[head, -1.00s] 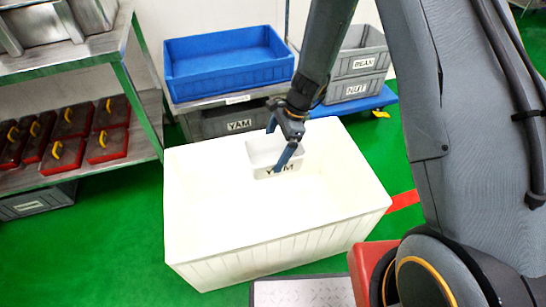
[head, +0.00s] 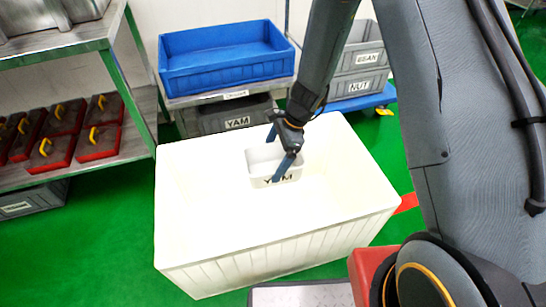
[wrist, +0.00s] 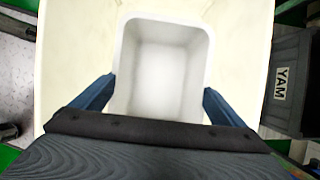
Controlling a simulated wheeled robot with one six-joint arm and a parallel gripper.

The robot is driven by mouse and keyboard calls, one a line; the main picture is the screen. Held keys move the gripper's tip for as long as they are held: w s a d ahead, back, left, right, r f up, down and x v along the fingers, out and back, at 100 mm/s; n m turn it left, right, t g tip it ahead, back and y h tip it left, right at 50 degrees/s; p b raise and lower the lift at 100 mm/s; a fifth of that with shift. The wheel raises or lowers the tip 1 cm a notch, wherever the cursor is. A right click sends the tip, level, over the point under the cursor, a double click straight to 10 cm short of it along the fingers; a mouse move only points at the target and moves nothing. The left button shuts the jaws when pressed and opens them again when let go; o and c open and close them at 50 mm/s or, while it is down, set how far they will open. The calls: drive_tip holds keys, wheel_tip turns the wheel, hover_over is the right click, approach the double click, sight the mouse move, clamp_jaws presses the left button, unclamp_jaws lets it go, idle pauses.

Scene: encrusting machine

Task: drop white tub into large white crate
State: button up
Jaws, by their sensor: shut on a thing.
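The white tub (head: 262,157), labelled YAM on its front, is held inside the outline of the large white crate (head: 240,262), toward its back. In the wrist view the tub (wrist: 162,75) is upright, open at the top and empty, with the pale crate (wrist: 60,70) around it. My gripper (head: 277,155) is shut on the tub, with one blue finger on each side of it in the wrist view (wrist: 155,100). I cannot tell how far the tub's underside is from the crate floor.
A blue bin (head: 225,62) stands on a cart behind the crate, above a grey YAM bin (head: 205,122). Grey BEAN and NUT bins (head: 358,85) are at the back right. A metal shelf (head: 120,75) with red cases stands at left. Green floor is clear at front left.

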drive_tip(key=o, duration=0.8)
drive_tip(key=shift+p+v, duration=0.9)
drive_tip(key=shift+v, duration=3.05)
